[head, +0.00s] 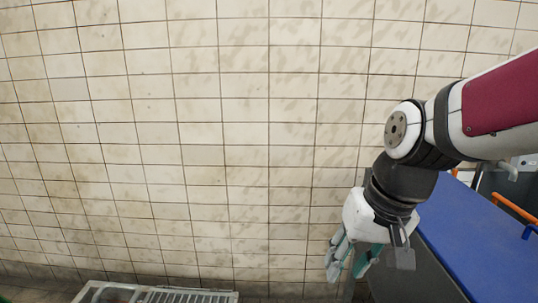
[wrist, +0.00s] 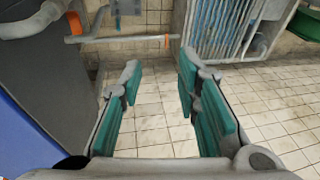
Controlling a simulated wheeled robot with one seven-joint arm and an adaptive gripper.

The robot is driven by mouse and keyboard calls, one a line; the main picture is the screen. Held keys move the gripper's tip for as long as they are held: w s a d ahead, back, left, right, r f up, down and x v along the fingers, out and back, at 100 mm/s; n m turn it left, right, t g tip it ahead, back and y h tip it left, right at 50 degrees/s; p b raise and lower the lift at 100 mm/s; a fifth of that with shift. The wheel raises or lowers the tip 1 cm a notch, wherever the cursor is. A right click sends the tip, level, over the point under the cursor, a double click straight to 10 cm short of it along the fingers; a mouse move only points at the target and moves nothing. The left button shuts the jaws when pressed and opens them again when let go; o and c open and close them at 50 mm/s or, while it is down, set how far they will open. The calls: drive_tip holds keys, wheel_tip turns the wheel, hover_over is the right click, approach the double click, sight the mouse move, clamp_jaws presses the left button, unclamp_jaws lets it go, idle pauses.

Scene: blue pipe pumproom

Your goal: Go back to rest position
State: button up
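My gripper (head: 350,262) hangs at the lower right of the head view, pointing down, with a tiled wall behind it. In the wrist view my gripper (wrist: 158,85) shows two fingers with teal pads, spread apart. Nothing is between the fingers; only floor tiles and a bit of wall show through the gap. My arm comes in from the right edge of the head view, bent down at the wrist. No other task object is named.
A blue-topped surface (head: 485,240) with a dark side stands close right of my gripper. A pale grated frame (head: 190,296) shows at the bottom left; the wrist view shows a grate (wrist: 222,30) and a green rim (wrist: 306,22). The tiled floor (wrist: 265,95) below is clear.

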drive_tip(key=s+d+r+t+h+p, duration=0.1)
drive_tip(key=s+d+r+p, duration=0.2)
drive_tip(key=s+r, duration=0.2)
drive_tip(key=s+d+r+h+p, duration=0.1)
drive_tip(key=s+d+r+p, duration=0.2)
drive_tip(key=s, duration=0.9)
wheel_tip(320, 180, up, 3)
drive_tip(key=shift+s+d+f+t+p, duration=0.15)
drive_tip(key=shift+d+t+p, duration=0.2)
drive_tip(key=shift+p, duration=0.45)
